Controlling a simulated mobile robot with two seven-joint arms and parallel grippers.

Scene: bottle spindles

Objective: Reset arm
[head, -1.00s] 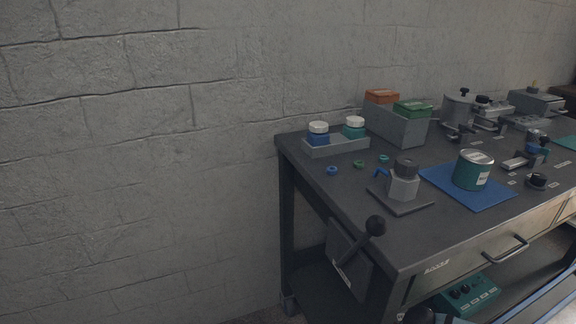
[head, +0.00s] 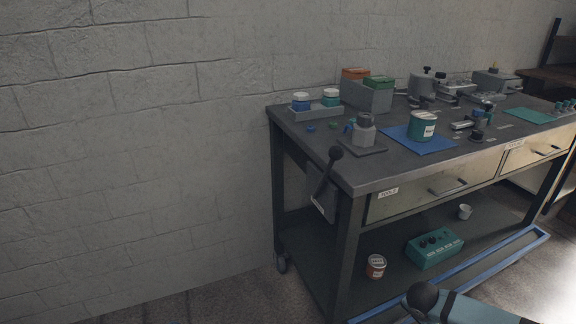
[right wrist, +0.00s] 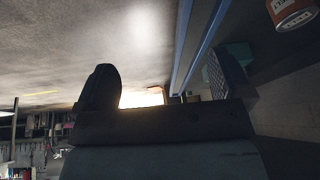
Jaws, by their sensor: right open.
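My right gripper (right wrist: 150,100) shows in the right wrist view as a dark palm with one clear dark finger at its left. It is open, and nothing is seen between its jaws. My left gripper is in neither view.
A dark workbench (head: 400,168) stands against the wall, holding jars, a grey bin (head: 366,97) and a teal can (head: 422,126). On its lower shelf are a red can (head: 376,266) and a teal box (head: 434,248). A blue rail (head: 500,262) runs along the front. Floor at lower left is clear.

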